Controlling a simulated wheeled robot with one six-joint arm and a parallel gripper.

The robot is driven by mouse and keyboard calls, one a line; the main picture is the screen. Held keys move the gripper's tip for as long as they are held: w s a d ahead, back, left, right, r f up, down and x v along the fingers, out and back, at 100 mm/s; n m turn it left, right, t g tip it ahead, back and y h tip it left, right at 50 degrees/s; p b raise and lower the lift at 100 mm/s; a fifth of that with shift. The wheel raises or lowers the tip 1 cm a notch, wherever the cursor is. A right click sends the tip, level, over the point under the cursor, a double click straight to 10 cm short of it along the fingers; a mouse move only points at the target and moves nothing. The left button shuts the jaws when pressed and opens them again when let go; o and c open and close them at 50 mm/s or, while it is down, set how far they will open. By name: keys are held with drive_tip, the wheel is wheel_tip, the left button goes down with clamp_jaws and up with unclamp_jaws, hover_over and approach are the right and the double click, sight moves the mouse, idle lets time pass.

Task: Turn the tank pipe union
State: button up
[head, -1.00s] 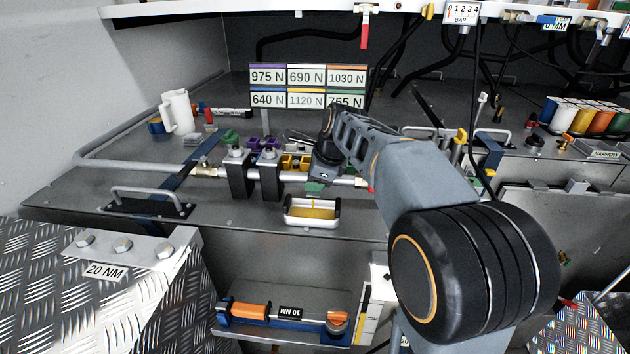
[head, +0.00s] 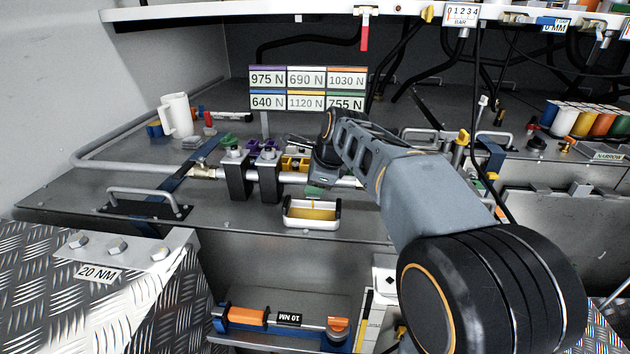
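A pipe runs across the bench in the head view, with a brass-coloured fitting (head: 201,172) at its left end beside a blue strap (head: 178,188). Two dark clamp blocks (head: 254,176) with bolts on top hold the pipe. I cannot tell which fitting is the tank pipe union. My arm reaches in from the lower right, and its end (head: 327,170) is over the pipe, just right of the clamps. My gripper's fingers are hidden behind the wrist, so their state and any contact do not show.
A white-framed tray with a yellow inside (head: 312,212) sits in front of the pipe. A white mug (head: 177,114) stands at the back left. Newton labels (head: 307,88) stand behind. A grey handle (head: 143,196) rises at the left, and a torque wrench (head: 285,319) lies below.

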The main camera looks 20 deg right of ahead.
drive_tip(key=shift+o, duration=1.3)
drive_tip(key=shift+r, duration=0.1)
wheel_tip(320, 180, up, 7)
drive_tip(key=s+a+p, duration=0.1)
drive_tip(key=s+p, duration=0.2)
drive_tip(key=p, duration=0.2)
drive_tip(key=shift+w+a+r, duration=0.1)
drive_tip(key=o, duration=0.6)
drive_tip(key=shift+c, duration=0.2)
